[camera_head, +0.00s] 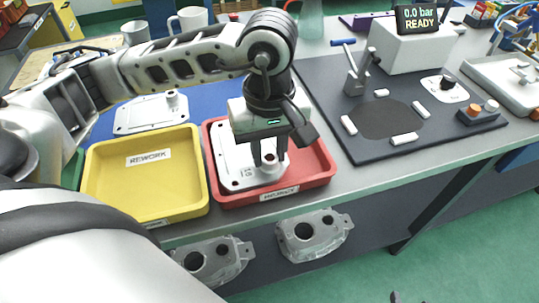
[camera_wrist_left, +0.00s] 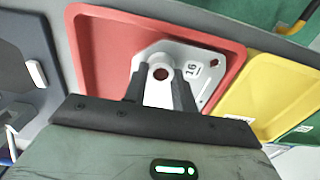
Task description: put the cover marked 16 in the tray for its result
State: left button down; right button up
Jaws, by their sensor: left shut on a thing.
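The cover marked 16 (camera_head: 232,168) is a light grey casting plate with a raised round boss. It is in the red tray (camera_head: 318,178), whose front label is too small to read surely. It also shows in the left wrist view (camera_wrist_left: 193,54), with its 16 mark readable. My left gripper (camera_head: 268,160) points down over the red tray, its fingers shut on the cover's boss. Whether the cover rests fully on the tray floor is hard to tell. The yellow tray (camera_head: 140,190), labelled REWORK, stands empty to the left. My right gripper is not in view.
Another cover (camera_head: 150,112) lies on the blue mat behind the yellow tray. A dark test fixture (camera_head: 390,120) and a box reading 0.0 bar READY (camera_head: 415,50) stand to the right. Housings (camera_head: 312,235) sit below the bench edge. White mugs (camera_head: 188,20) stand at the back.

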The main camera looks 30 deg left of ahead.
pick_arm(q)
jog(key=shift+d+f, duration=0.1)
jog(key=shift+f, duration=1.05)
jog(key=c, duration=1.1)
grip_release()
jog(key=shift+r, duration=0.1)
notch_tip(320, 180, up, 12)
jog(key=shift+r, duration=0.1)
